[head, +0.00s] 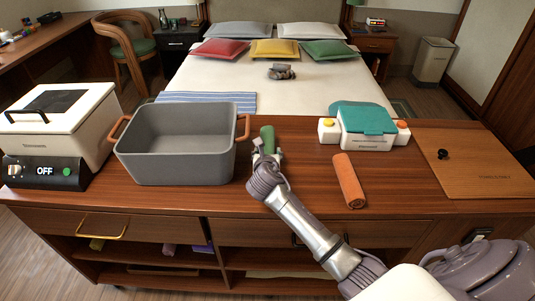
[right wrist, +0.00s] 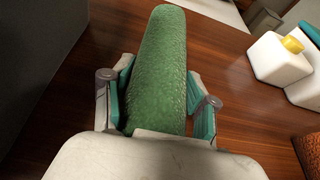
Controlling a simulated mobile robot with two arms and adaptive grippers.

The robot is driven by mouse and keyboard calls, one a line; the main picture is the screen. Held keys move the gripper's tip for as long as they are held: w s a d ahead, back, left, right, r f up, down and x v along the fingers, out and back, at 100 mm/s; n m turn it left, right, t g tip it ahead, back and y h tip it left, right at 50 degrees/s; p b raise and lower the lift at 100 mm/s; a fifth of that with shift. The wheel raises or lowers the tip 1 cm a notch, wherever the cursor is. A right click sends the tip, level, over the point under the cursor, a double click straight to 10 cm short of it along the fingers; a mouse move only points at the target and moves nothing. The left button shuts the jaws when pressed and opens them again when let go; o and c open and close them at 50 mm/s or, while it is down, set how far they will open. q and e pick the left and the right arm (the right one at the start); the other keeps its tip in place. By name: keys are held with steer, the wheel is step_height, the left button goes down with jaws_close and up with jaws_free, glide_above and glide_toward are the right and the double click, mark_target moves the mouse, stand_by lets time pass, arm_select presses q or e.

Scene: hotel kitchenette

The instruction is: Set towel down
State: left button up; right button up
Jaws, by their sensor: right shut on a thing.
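The green rolled towel (head: 267,138) is at the counter's middle, just right of the grey bin. My right gripper (head: 265,160) is shut on it; the arm comes in from the lower right. In the right wrist view the green towel (right wrist: 160,65) lies lengthwise between the two fingers of the gripper (right wrist: 158,105), pointing away from the palm. I cannot tell whether it touches the counter. An orange rolled towel (head: 349,182) lies on the counter to the right. My left gripper is not in view.
The grey bin (head: 175,160) with orange handles stands close left of the towel. A white cooker (head: 58,130) is at the far left. A teal-lidded appliance (head: 366,122) and a wooden board (head: 485,165) are at the right. Bare counter (head: 310,170) lies between gripper and orange towel.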

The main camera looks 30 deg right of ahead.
steer(key=o, duration=0.8)
steer(key=shift+f, duration=0.1)
steer(key=shift+c, duration=0.2)
steer(key=o, duration=0.5)
steer(key=shift+c, duration=0.2)
